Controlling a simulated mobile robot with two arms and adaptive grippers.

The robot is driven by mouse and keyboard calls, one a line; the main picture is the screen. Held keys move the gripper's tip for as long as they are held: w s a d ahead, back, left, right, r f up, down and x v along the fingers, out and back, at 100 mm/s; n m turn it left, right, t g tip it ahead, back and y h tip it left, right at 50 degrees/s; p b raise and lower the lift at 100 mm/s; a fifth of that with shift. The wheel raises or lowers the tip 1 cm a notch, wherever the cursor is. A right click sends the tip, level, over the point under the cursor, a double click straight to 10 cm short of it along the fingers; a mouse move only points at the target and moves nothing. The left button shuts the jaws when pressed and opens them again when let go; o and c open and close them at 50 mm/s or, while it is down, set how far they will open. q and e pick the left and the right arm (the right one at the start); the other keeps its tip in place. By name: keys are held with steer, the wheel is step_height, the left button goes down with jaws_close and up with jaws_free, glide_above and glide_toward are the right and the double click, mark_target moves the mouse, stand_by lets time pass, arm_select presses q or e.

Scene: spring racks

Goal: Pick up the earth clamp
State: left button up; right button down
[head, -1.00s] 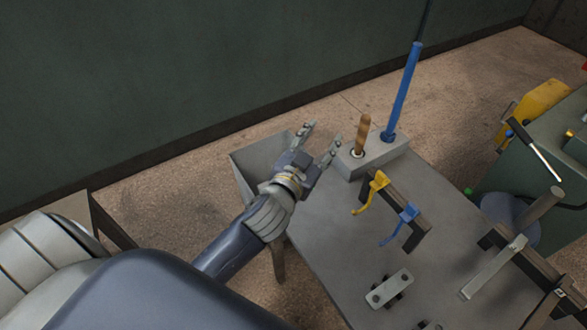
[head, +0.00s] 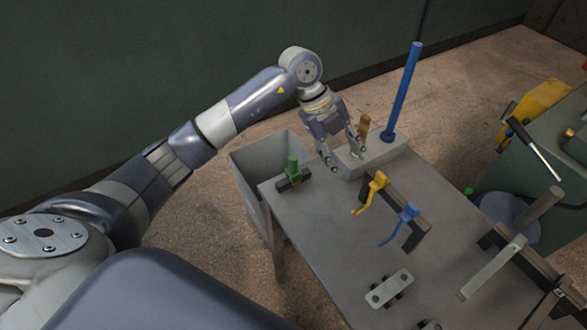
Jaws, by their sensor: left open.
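A small green-topped piece with a dark base (head: 293,174) stands on the table's far left corner. It may be the earth clamp, but I cannot tell for sure. A yellow hooked piece (head: 372,191) and a blue one (head: 403,223) sit on a dark bar rack in the middle of the table. My left gripper (head: 341,162) is open and empty, pointing down at the left end of a grey block (head: 372,158), right of the green piece and close to a wooden handle (head: 364,127). Whether it touches the block is unclear. My right gripper is out of view.
A tall blue rod (head: 404,90) stands in the grey block. A grey bin (head: 262,160) adjoins the table's left edge. A small plate with dark spots (head: 389,288) lies near the front, and a metal bar (head: 494,267) is at right. The left tabletop (head: 318,220) is clear.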

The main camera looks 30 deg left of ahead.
mark_target(293, 154)
arm_select(q)
steer(key=a+n+y, duration=0.1)
steer(key=a, duration=0.3)
steer(key=a+r+n+y, duration=0.1)
steer(key=a+y, duration=0.1)
steer(key=a, duration=0.2)
steer(key=a+n+g+y, duration=0.1)
steer(key=a+y, duration=0.1)
steer(key=a, duration=0.3)
steer(key=shift+r, duration=0.4)
step_height(293, 154, down, 4)
steer(key=shift+a+f+p, duration=0.15)
steer(key=shift+f+p, duration=0.1)
steer(key=shift+p, duration=0.4)
steer(key=shift+f, duration=0.3)
step_height(293, 154, down, 4)
steer(key=shift+f+p, duration=0.1)
steer(key=shift+p, duration=1.1)
steer(key=shift+f, duration=0.6)
steer(key=c, duration=1.1)
